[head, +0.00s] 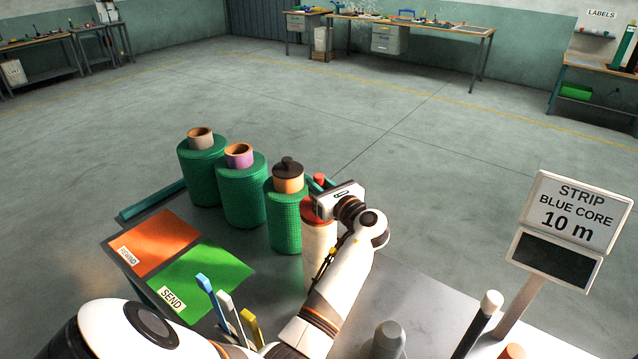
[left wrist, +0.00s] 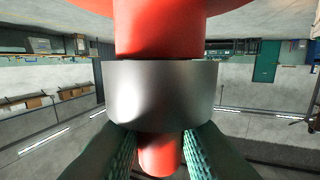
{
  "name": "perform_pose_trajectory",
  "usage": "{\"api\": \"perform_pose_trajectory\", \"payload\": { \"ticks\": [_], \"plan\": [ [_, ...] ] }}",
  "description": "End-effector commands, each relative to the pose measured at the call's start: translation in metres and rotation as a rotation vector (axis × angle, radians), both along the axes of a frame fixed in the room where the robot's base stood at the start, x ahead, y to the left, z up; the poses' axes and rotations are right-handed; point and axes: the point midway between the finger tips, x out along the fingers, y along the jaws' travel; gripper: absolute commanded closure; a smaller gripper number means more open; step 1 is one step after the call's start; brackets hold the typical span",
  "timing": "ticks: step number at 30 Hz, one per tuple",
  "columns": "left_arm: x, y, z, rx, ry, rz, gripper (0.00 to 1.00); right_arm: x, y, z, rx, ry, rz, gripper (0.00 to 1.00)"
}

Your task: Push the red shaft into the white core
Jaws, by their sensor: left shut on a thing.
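The red shaft (head: 319,179) stands upright, with a wide red flange (head: 312,211) at the top of the white core (head: 317,244). The core is a pale upright tube on the table, partly hidden by my left arm. I cannot tell whether the flange rests fully on it. My left gripper (head: 335,201) is shut on the red shaft. The upside-down left wrist view shows the red shaft (left wrist: 160,155) between the fingers, with a grey metal collar (left wrist: 160,92) around it beside the flange. The shaft's lower end is hidden. My right gripper is not in view.
Green net rolls (head: 241,192) stand close to the left of the core. An orange mat (head: 155,240) and a green mat (head: 205,277) lie at the table's left. A sign (head: 578,212) reads "STRIP BLUE CORE 10 m". A black rod (head: 478,327) stands at front right.

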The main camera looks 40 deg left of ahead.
Motion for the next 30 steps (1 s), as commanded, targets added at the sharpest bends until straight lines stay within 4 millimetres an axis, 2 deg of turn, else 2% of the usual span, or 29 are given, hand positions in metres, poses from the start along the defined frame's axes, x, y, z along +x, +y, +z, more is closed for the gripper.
{"api": "perform_pose_trajectory", "payload": {
  "ticks": [21, 30],
  "plan": [
    [0.000, 0.000, -0.016, 0.005, -0.003, 0.000, 1.00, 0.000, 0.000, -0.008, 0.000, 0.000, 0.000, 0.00],
    [0.000, 0.000, -0.016, 0.005, -0.004, 0.000, 1.00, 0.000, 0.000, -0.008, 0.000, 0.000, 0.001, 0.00]
  ]
}}
